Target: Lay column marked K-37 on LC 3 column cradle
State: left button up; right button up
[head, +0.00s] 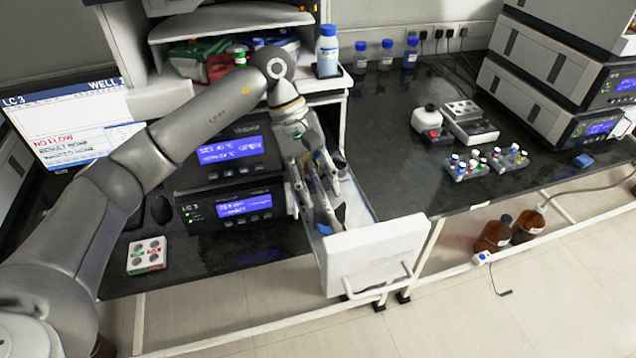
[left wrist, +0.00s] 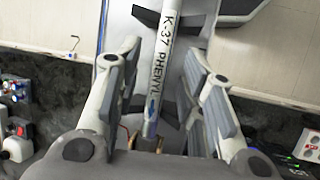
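The column marked K-37 PHENYL (left wrist: 173,40) is a white tube with dark lettering, seen in the left wrist view. It lies in an open white drawer (head: 372,250) with dark holders around it. My left gripper (head: 330,208) reaches down into this drawer. In the left wrist view its two fingers stand apart on either side of the column, with gaps showing. In the head view the gripper mostly hides the column. The LC 3 instrument (head: 230,205), with a blue display, stands left of the drawer. I cannot make out its column cradle. My right gripper is not in view.
A white box (head: 147,256) with round wells sits on the black bench at left, near the monitor (head: 65,125). Small vial racks (head: 487,163) stand on the right bench, which has free room. Brown bottles (head: 493,234) stand low at right.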

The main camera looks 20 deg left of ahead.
pick_arm(q)
jog(key=v, duration=0.7)
jog(key=shift+r, duration=0.2)
